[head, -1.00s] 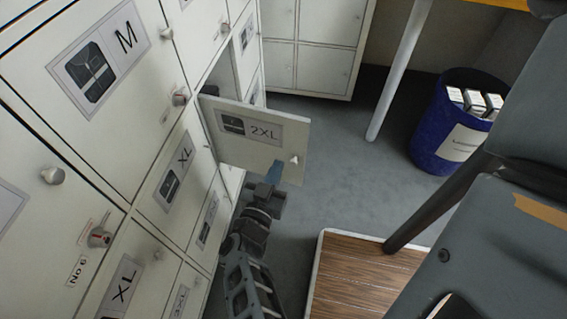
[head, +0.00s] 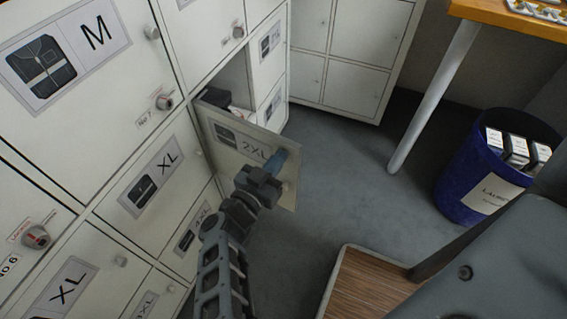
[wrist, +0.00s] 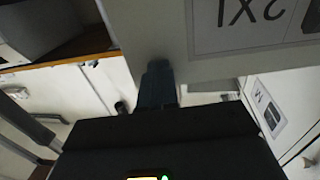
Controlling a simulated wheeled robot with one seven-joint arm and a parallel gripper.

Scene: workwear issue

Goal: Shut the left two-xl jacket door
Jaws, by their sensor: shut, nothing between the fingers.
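The 2XL jacket door (head: 228,140) stands open from the white locker wall in the head view, with a jacket picture and "2XL" on its label. Its open compartment (head: 234,82) shows behind it, with something dark inside. My gripper (head: 278,160) is shut and empty, its blue fingertips against or just in front of the door's outer face near the free edge. In the wrist view the door (wrist: 190,55) fills the top, its label upside down, and the shut fingers (wrist: 157,80) reach its lower edge. I cannot tell for certain whether they touch.
Shut locker doors marked M (head: 60,60) and XL (head: 150,180) have round knobs. A blue bin (head: 470,170) with boxes stands at right, near a table leg (head: 435,95). A wood-topped step (head: 365,290) is at the lower right. Grey floor between is clear.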

